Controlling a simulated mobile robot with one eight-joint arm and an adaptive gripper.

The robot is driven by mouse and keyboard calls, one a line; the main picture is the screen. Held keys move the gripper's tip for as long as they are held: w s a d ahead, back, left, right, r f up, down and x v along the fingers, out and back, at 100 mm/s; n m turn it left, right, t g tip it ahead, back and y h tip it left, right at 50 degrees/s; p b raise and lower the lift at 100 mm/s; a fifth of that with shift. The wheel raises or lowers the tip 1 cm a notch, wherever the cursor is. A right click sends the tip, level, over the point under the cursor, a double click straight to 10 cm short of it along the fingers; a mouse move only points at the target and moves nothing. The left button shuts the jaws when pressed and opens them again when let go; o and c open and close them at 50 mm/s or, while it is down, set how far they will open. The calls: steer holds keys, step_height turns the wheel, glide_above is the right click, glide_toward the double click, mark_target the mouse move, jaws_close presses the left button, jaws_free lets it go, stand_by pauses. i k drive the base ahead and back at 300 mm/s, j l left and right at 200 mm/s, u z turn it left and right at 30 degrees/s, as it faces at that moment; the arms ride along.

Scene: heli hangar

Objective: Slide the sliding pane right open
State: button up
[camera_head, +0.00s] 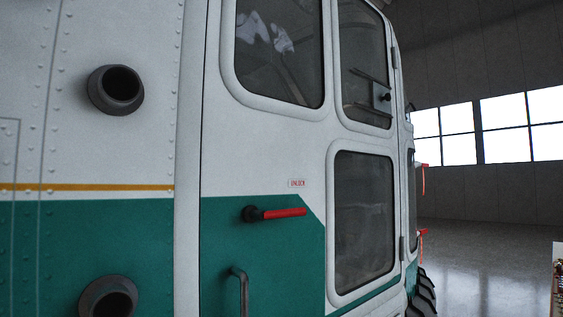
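The helicopter's side door (262,150) fills the middle of the view and is shut. The sliding pane (360,60) appears to be in the upper right window of the door. A small dark knob on a square plate (381,97) sits at that window's lower right. A thin line runs across the glass beside the plate. I cannot tell whether the pane is fully shut. My gripper is not in view.
A red-tipped handle (278,214) sticks out below an "UNLOCK" label. A dark grab bar (240,290) is below it. Two round dark ports (116,90) protrude at left. Red tags (422,180) hang at right. Open hangar floor (480,260) lies beyond.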

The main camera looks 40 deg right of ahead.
mark_target(381, 95)
steer(key=z, duration=1.9)
